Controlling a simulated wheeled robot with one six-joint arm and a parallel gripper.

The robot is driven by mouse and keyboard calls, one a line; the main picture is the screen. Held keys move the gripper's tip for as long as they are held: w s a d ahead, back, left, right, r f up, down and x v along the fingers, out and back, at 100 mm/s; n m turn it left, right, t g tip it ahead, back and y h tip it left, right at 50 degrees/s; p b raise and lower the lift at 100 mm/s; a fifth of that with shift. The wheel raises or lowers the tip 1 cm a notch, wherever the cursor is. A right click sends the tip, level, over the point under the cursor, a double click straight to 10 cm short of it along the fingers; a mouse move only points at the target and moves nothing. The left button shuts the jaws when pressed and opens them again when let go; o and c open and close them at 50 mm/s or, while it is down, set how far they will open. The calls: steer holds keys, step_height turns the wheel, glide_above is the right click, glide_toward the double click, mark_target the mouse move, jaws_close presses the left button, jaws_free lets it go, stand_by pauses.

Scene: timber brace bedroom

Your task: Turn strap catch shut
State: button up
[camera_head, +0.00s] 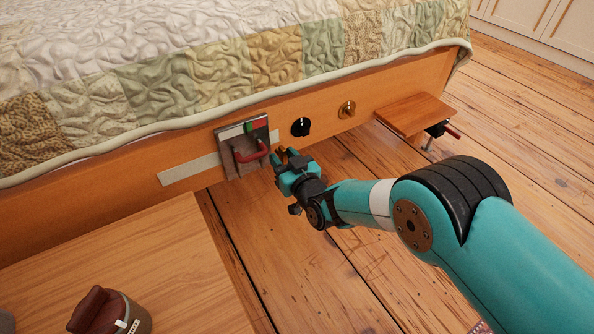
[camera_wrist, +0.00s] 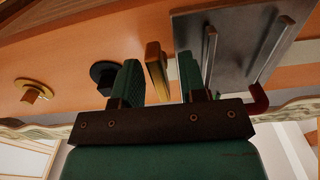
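A brass catch (camera_wrist: 155,66) stands out from the orange wooden bed rail between my fingers in the wrist view. In the head view a small brass bit of it (camera_head: 282,154) shows at my fingertips, mostly hidden. My gripper (camera_head: 289,162) is at the rail, just right of the plate with the red handle. In the wrist view my gripper (camera_wrist: 159,64) is open, with one finger on each side of the catch. A gap shows at the left finger; the right finger is nearer, and contact cannot be told. A pale strap (camera_head: 190,168) runs along the rail.
A grey plate (camera_head: 230,165) with a red handle (camera_head: 250,152) and red and green marks is close beside my gripper. A black knob (camera_head: 300,127) and a brass knob (camera_head: 347,109) sit farther right. A wooden shelf (camera_head: 415,112) juts out beyond them. Open floor lies below.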

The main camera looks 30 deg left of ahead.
steer(key=p+v, duration=1.6)
steer(key=v, duration=0.1)
stand_by(0.5)
